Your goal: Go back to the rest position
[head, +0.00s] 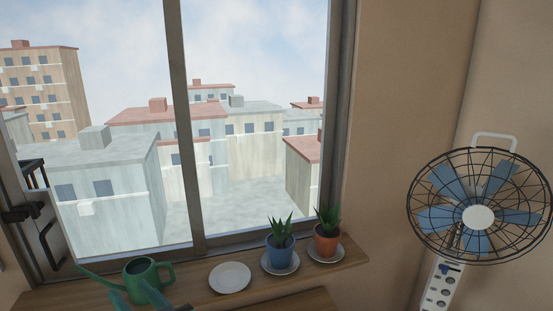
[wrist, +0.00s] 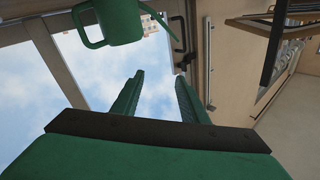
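My gripper (wrist: 159,75) shows in the wrist view with its two green fingers apart and nothing between them. In the head view the finger ends (head: 128,288) show at the lower left edge, in front of the watering can. The green watering can (head: 155,268) stands on the windowsill, its spout to the left and its handle to the right. It also shows in the wrist view (wrist: 120,22) at the top, beyond the fingertips and apart from them. Most of my arm is out of the head view.
On the wooden windowsill (head: 60,297), right of the can, are an empty white saucer (head: 230,278), a blue potted plant (head: 280,251) and an orange potted plant (head: 326,239), both on saucers. A fan (head: 478,217) stands at the right. An open window sash (head: 45,235) is at the left.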

